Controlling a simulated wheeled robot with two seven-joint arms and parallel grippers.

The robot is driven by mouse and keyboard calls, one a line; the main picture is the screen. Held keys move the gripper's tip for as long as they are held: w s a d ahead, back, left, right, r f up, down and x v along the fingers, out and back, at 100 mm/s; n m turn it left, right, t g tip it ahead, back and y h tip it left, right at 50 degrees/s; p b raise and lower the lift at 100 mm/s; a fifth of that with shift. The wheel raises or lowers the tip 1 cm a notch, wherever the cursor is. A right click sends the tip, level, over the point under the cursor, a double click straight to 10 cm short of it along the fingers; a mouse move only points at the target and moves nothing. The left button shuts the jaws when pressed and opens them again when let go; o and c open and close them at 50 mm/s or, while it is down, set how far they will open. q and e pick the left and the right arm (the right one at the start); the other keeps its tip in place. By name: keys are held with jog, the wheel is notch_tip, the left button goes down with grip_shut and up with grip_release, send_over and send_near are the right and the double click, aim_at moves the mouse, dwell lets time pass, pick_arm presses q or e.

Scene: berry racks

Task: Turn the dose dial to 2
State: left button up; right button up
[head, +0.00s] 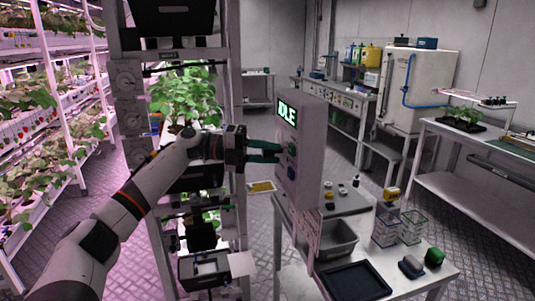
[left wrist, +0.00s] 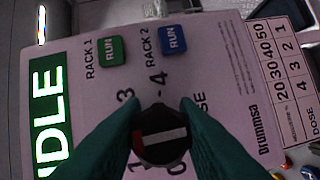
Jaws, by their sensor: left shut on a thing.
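The dose dial (left wrist: 165,137) is a dark round knob with a white bar across it and a red mark at the bar's left end. My left gripper (head: 279,152) reaches the panel's face, and its green fingers (left wrist: 163,128) are closed on both sides of the dial. In the left wrist view the digits 3 and 4 show above the dial, 1 and 0 below it. The bar lies roughly level, its red end toward the left, between 1 and 3; the 2 is hidden. The panel (head: 308,140) has a green lit IDLE display (left wrist: 47,115). My right gripper is out of view.
Green (left wrist: 112,50) and blue (left wrist: 172,40) RUN buttons sit above the dial, with a printed dose table (left wrist: 292,82) to the right. A bench with a grey bin (head: 338,238) and dark tray (head: 355,280) stands below the panel. A plant rack is behind my left arm.

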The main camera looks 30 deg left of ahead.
pick_arm(q)
jog(key=shift+f, duration=0.1)
dwell(0.4)
jog(key=o, duration=1)
jog(key=shift+c, duration=0.2)
jog(key=b+v, duration=0.2)
jog(key=v, duration=1)
